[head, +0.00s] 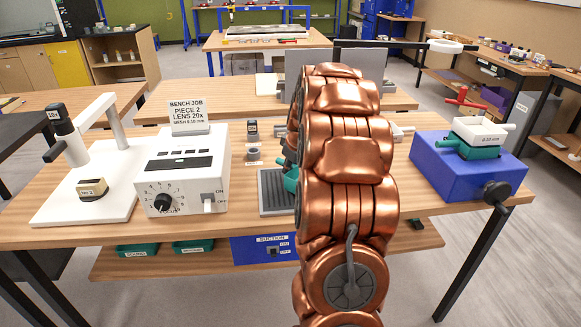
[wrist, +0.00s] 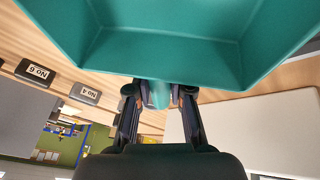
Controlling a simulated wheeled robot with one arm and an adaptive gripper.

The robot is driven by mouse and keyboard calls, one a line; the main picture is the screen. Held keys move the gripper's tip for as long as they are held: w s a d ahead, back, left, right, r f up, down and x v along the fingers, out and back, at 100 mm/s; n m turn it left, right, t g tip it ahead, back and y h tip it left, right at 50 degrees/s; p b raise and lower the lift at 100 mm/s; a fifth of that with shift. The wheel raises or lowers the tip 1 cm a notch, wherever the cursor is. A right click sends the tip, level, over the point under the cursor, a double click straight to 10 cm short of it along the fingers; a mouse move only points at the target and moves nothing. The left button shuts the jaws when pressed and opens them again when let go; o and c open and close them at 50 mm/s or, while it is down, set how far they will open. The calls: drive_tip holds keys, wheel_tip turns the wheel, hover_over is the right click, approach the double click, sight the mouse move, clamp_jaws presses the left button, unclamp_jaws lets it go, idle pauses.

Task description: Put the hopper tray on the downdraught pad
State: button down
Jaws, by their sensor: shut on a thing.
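The teal hopper tray (wrist: 170,60) fills the top of the wrist view. My gripper (wrist: 159,95) is shut on the small teal tab at its edge. In the head view only a sliver of the teal tray (head: 291,181) shows, left of my copper arm, which hides the rest. The dark grey ribbed pad (head: 270,198), which looks like the downdraught pad, lies on the bench, partly behind my arm. The tray shows at the pad's right part; I cannot tell whether it touches the pad.
A white control box (head: 182,180) and a microscope stand (head: 85,195) are left of the pad. A blue box (head: 465,172) at the right bears a teal piece and white sieve (head: 483,136). Labelled blocks (wrist: 86,93) show in the wrist view. Bare bench lies right of my arm.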

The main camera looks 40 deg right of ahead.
drive_tip(key=shift+f, duration=0.55)
drive_tip(key=shift+f, duration=0.1)
drive_tip(key=shift+f, duration=0.15)
drive_tip(key=c, duration=1)
unclamp_jaws()
drive_tip(key=shift+c, duration=0.2)
drive_tip(key=shift+r, duration=0.35)
drive_tip(key=b+v, duration=0.2)
drive_tip(key=v, duration=0.9)
drive_tip(key=shift+s+r, duration=0.2)
drive_tip(key=shift+r, duration=0.15)
